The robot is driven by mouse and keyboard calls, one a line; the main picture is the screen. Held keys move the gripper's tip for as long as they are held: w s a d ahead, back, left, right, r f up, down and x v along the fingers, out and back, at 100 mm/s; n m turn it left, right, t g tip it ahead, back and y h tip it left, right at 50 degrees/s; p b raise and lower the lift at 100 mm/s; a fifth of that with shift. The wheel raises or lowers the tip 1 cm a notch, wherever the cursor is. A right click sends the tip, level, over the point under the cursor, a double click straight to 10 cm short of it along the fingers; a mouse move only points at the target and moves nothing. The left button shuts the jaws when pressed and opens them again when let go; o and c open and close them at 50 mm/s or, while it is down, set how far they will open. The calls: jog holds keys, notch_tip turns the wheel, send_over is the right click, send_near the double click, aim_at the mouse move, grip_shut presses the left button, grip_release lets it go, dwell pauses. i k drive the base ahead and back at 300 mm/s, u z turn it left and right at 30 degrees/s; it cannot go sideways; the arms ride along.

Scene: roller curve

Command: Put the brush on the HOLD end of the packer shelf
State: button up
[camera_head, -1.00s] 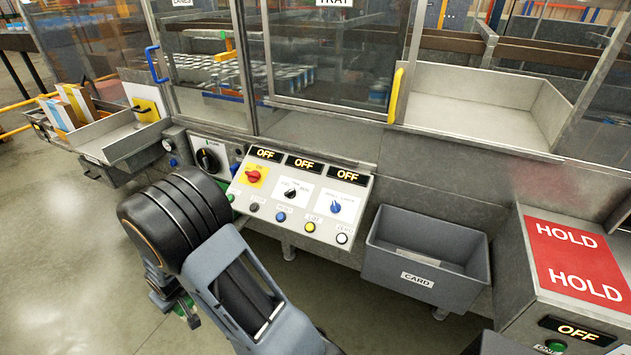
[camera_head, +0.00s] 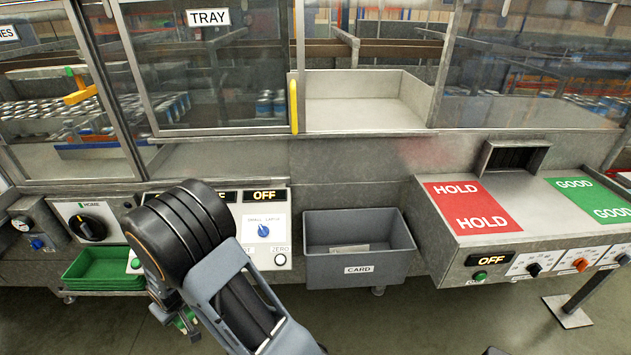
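The packer shelf (camera_head: 535,222) is a grey metal ledge at the right. Its left end carries a red HOLD panel (camera_head: 472,207) and its right end a green GOOD panel (camera_head: 592,198); both panels look bare. I cannot make out a brush for certain. My gripper (camera_head: 187,322) hangs at the lower left, in front of the machine and well left of the shelf. It is partly hidden behind my arm, with small green parts showing; I cannot tell whether it is open or holds anything.
A grey CARD bin (camera_head: 358,270) stands between my arm and the shelf. Green trays (camera_head: 103,268) sit at the lower left. A control panel (camera_head: 264,228) is partly behind my arm. A yellow handle (camera_head: 294,106) edges the open tray bay (camera_head: 365,115). Glass doors cover cans.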

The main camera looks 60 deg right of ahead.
aim_at(473, 210)
jog(key=z, duration=2.15)
